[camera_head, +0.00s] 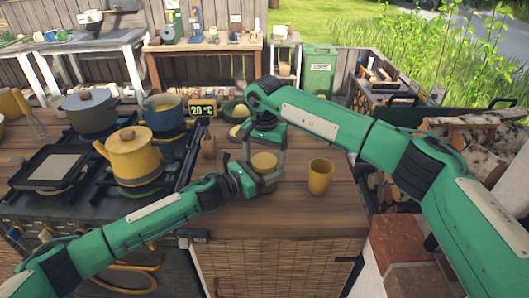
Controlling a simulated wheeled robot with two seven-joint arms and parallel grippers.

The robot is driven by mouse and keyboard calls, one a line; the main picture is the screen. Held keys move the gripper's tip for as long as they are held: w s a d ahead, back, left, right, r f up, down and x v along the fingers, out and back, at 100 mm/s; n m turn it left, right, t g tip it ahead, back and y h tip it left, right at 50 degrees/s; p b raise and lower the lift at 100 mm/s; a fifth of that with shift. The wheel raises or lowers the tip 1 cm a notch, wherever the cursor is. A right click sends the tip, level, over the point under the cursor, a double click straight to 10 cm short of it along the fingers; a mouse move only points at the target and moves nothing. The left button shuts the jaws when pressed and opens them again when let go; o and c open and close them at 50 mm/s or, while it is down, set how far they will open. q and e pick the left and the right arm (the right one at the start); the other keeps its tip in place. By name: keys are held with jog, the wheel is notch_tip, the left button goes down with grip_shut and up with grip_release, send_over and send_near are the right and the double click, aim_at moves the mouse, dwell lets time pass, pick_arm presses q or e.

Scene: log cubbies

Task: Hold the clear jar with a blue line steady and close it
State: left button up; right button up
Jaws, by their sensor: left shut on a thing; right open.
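A small yellowish, round vessel (264,161) stands on the wooden counter between my two grippers. It is at the place of the jar, but I cannot make out clear walls or a blue line. My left gripper (262,182) is shut on its lower part from the left and front. My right gripper (265,151) comes down from above, open, with its fingers on either side of the vessel's top. Whether it touches the vessel or a lid is hidden. A pale yellow disc (238,132) lies behind, to the left; I cannot tell whether it is a lid.
A yellow cup (320,177) stands close to the right on the counter (300,215). The stove at left holds a yellow kettle (131,156), a grey pot (89,111) and a blue pot (162,110).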

jog(key=c, duration=1)
jog(key=m, duration=0.3)
jog(key=shift+c, duration=0.2)
jog(key=m, duration=0.4)
jog(key=shift+m, duration=0.3)
jog(key=m, duration=0.4)
jog(key=shift+m, duration=0.3)
pick_arm(q)
jog(key=shift+s+d, duration=0.1)
pick_arm(e)
jog(key=m, duration=0.4)
jog(key=shift+m, duration=0.3)
